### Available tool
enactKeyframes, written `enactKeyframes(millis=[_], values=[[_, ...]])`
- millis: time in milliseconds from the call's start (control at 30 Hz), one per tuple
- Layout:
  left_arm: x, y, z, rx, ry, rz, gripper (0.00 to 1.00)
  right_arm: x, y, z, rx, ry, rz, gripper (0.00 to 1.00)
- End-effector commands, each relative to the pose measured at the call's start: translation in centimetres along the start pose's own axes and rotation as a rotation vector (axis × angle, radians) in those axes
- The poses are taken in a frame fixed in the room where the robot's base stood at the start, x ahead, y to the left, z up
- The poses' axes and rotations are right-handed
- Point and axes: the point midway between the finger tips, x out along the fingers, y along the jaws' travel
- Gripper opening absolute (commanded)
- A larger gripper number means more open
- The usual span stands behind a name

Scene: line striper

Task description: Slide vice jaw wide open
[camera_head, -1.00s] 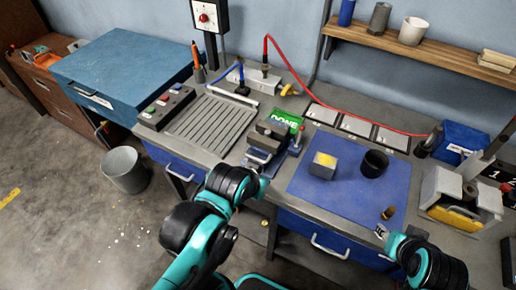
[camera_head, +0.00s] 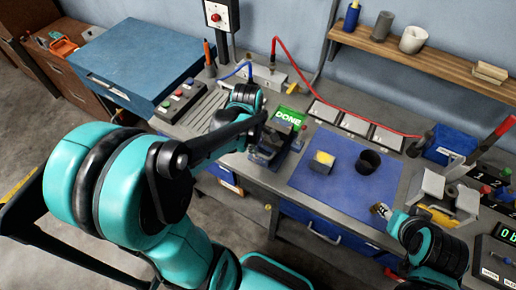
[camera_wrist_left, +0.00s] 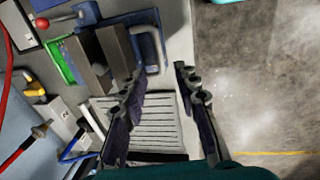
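The vice (camera_head: 268,148) stands at the front of the bench, partly hidden by my left arm. In the left wrist view the dark grey vice (camera_wrist_left: 95,62) shows its block jaws and a blue handle (camera_wrist_left: 150,45) facing the bench edge. The gap between the jaws is hard to judge. My left gripper (camera_wrist_left: 160,76) is open and empty, its fingers apart, with the tips close to the blue handle in the picture; contact cannot be told. In the head view its fingers are hidden behind my arm. My right gripper (camera_head: 382,211) is at the blue mat's right front corner; its fingers are unclear.
A green DONE sign (camera_head: 289,115) and a red-knobbed lever (camera_wrist_left: 50,22) are beside the vice. A slatted plate (camera_wrist_left: 150,125) lies left of it. The blue mat (camera_head: 330,185) holds a yellow-topped block (camera_head: 323,161) and a black cup (camera_head: 368,161).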

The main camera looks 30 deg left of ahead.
Motion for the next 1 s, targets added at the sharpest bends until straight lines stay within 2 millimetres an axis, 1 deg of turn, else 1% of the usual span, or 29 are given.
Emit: enactKeyframes(millis=[33,100,200,300,433,700,767,800,833,1000], values=[[1.2,0.0,0.0,0.001,0.000,0.000,0.31,0.5,0.0,0.3,0.000,0.000,0.000,0.40],[2.4,0.0,0.0,0.002,0.000,0.001,0.31,0.8,0.0,0.6,0.000,0.000,0.000,0.40],[4.0,0.0,0.0,0.002,0.001,0.001,0.31,1.1,0.0,0.8,0.000,0.000,0.000,0.40],[5.1,0.0,0.0,0.003,0.001,0.002,0.31,1.4,0.0,1.0,0.000,0.000,0.000,0.40],[5.8,0.0,0.0,0.003,0.001,0.002,0.31,1.5,0.0,1.1,0.000,0.000,0.000,0.40],[5.9,0.0,0.0,0.003,0.001,0.002,0.31,1.4,0.0,1.0,0.000,0.000,0.000,0.40],[5.9,0.0,0.0,0.004,0.001,0.002,0.15,1.4,0.0,1.0,0.000,0.000,0.000,0.40],[5.9,0.0,0.0,0.004,0.001,0.002,0.04,1.4,0.0,1.0,0.000,0.000,0.000,0.40],[5.9,0.0,0.0,0.004,0.001,0.002,0.00,1.4,0.0,1.0,0.000,0.000,0.000,0.40],[5.9,0.0,0.0,0.004,0.001,0.002,0.00,1.4,0.0,1.0,0.000,0.000,0.000,0.40]])
